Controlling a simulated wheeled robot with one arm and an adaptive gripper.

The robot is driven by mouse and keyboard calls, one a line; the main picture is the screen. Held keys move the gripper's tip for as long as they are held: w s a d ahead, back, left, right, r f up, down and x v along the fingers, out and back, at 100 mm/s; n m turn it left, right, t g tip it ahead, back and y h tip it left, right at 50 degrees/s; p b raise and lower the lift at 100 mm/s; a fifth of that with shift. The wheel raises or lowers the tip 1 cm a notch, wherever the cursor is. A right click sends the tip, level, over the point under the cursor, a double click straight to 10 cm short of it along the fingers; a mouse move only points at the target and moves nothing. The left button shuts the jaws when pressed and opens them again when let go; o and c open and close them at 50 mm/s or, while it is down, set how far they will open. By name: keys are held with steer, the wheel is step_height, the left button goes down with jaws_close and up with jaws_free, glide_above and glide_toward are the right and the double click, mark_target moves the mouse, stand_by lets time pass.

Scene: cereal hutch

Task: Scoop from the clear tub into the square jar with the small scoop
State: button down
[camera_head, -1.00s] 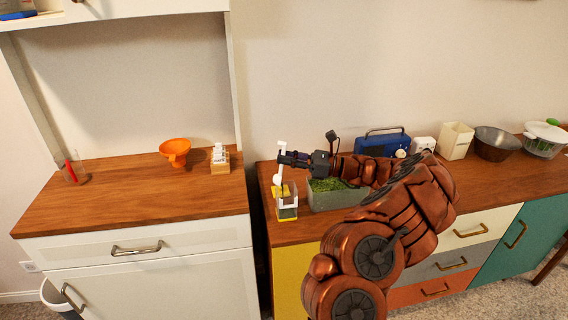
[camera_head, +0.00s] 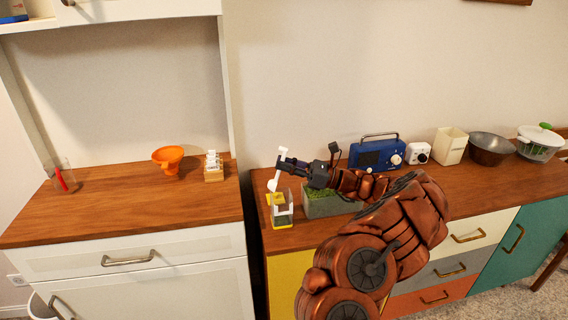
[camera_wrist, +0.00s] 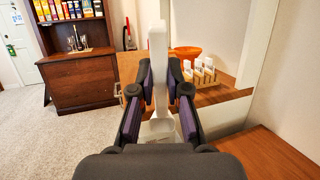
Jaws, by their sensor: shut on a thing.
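My gripper (camera_head: 281,162) is shut on the handle of a white scoop (camera_head: 272,185). In the wrist view the handle (camera_wrist: 157,50) stands upright between my fingers, with a white cup-like part (camera_wrist: 160,129) below. A clear square-sided container (camera_head: 290,219) with yellow on it stands at the left end of the sideboard, just below the scoop. I cannot tell whether it is the tub or the jar. The scoop's end is by its upper left; contact is unclear. Another clear container (camera_head: 69,172) with something red stands at the left of the hutch counter.
An orange funnel (camera_head: 168,158) and a wooden rack of white pieces (camera_head: 213,173) stand on the hutch counter. A grey planter (camera_head: 325,207) is close to my gripper. A blue radio (camera_head: 374,155), cream box (camera_head: 451,146) and metal bowl (camera_head: 492,147) stand further right.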

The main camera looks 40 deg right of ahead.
steer(key=shift+w+a+r+p, duration=0.2)
steer(key=shift+r+p, duration=0.1)
steer(key=shift+p, duration=0.6)
steer(key=g+h+p, duration=0.1)
steer(key=w+a+g+h+p, duration=0.1)
steer(key=p, duration=0.1)
steer(key=a+h+p, duration=0.1)
steer(key=p, duration=0.1)
steer(key=shift+w+r+g, duration=0.25)
steer(key=shift+r+g, duration=0.05)
steer(key=shift+g, duration=0.1)
steer(key=w+a+f+g+h+p, duration=0.1)
steer(key=w+a+g+h+p, duration=0.3)
steer(key=g+h+p, duration=0.5)
steer(key=shift+a+f+g+h+p, duration=0.35)
steer(key=shift+g+h, duration=0.65)
steer(key=shift+h, duration=0.9)
steer(key=shift+w, duration=0.1)
